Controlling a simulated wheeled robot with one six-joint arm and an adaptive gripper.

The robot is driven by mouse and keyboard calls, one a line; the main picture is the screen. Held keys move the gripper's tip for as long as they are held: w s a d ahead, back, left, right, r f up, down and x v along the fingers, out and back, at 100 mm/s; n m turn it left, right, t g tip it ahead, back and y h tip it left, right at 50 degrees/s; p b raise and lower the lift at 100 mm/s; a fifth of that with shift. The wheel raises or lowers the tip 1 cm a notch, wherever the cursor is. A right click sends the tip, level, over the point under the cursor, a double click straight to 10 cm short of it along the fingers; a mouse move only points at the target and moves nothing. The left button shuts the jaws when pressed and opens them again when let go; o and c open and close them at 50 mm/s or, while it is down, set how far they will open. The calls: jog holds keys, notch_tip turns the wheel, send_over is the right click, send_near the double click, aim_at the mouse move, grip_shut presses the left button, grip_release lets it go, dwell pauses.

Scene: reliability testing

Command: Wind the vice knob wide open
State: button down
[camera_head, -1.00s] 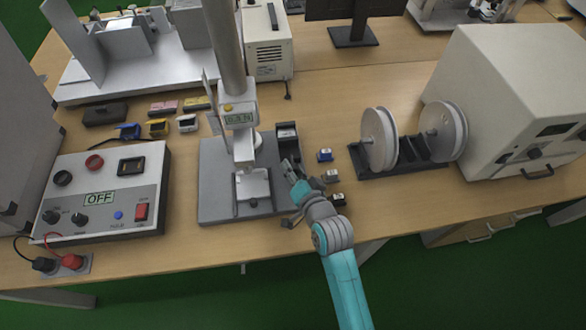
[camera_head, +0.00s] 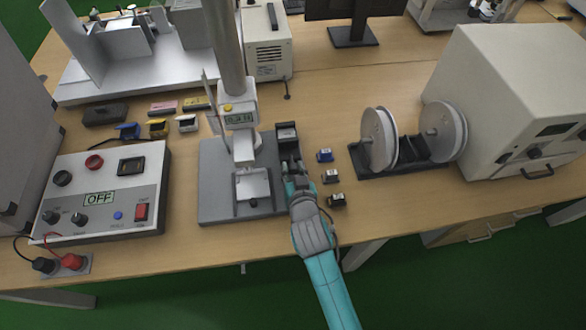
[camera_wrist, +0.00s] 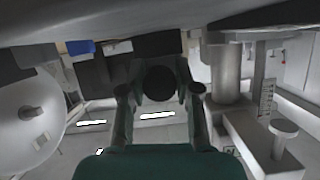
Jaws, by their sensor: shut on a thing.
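My gripper (camera_head: 290,168) is shut on the knob, reaching in from the bench's front edge. In the head view the gripper covers the knob. How far apart the vice jaws are cannot be told.
Small blocks, one blue (camera_head: 325,155), lie close to the right of my gripper. A spool holder (camera_head: 380,140) stands beyond them. A control box reading OFF (camera_head: 100,195) is at the left. The stand's base plate (camera_head: 215,185) is close on the left.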

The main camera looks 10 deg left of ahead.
jog(key=n+t+h, duration=0.1)
jog(key=n+h, duration=0.1)
jog(key=n, duration=0.2)
jog(key=shift+h, duration=0.4)
jog(key=n+h, duration=0.1)
jog(key=n, duration=0.1)
jog(key=n+t, duration=0.1)
jog(key=n, duration=0.2)
jog(key=shift+d+t+h, duration=0.1)
jog(key=shift+t+h, duration=0.2)
jog(key=shift+h, duration=0.1)
jog(key=c, duration=0.8)
grip_release()
jog(key=s, duration=0.4)
jog(key=s+r, duration=0.1)
jog(key=s, duration=0.2)
jog(key=s+r, duration=0.1)
jog(key=s, duration=0.3)
jog(key=shift+s+a+r, duration=0.1)
jog(key=shift+s+a, duration=0.15)
jog(key=shift+s, duration=0.1)
